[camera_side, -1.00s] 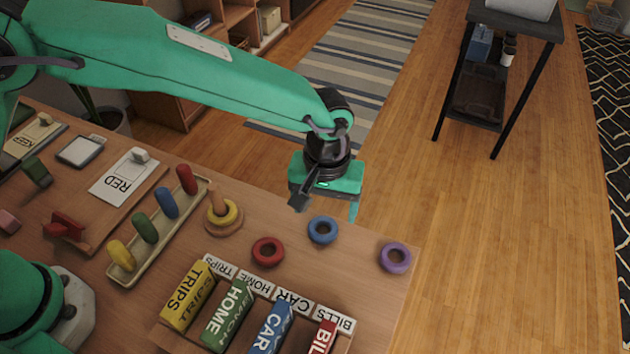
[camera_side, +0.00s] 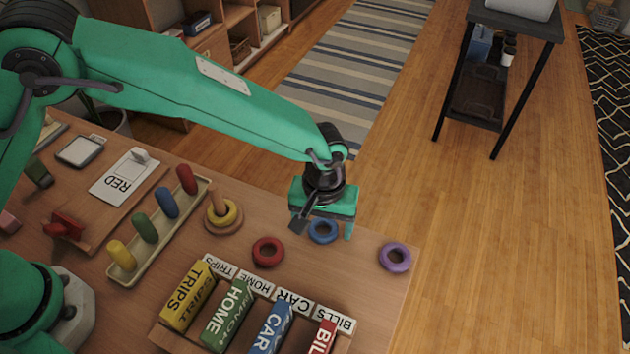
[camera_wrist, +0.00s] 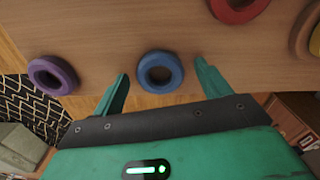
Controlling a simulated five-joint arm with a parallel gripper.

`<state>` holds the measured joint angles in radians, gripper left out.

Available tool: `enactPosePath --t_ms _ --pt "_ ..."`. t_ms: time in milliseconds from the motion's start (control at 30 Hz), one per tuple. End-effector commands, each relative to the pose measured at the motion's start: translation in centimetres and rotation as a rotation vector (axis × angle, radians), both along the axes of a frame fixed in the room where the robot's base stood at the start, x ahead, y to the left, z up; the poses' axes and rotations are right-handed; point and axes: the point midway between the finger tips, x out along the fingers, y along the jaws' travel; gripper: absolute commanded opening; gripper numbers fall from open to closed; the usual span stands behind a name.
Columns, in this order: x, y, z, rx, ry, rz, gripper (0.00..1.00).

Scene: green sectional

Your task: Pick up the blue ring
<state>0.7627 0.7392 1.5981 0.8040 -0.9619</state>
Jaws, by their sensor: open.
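The blue ring (camera_side: 323,231) lies flat on the wooden table, near its far edge. In the side view my gripper (camera_side: 322,228) is over it and hides part of its upper rim. In the wrist view the whole blue ring (camera_wrist: 160,60) shows, and it lies between and just beyond the two green fingertips (camera_wrist: 160,68). The fingers are spread apart with nothing between them. I cannot tell exactly how high the fingertips are above the table.
A red ring (camera_side: 268,251) lies to the left and a purple ring (camera_side: 395,257) to the right. A peg base with a yellow ring (camera_side: 224,214) stands further left. A wooden rack of labelled blocks (camera_side: 250,311) is in front. The table edge is close behind the blue ring.

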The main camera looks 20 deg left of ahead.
Motion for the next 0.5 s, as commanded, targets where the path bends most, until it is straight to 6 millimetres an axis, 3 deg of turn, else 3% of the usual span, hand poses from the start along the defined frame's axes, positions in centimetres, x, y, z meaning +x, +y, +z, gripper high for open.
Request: enactPosePath --t_ms 367,400,500 --pt "-0.01 0.0 0.02 0.0 0.0 0.0 0.76" --pt "-0.01 0.0 0.02 0.0 0.0 0.0 0.74" --pt "-0.01 0.0 0.03 0.0 0.0 0.0 0.55"
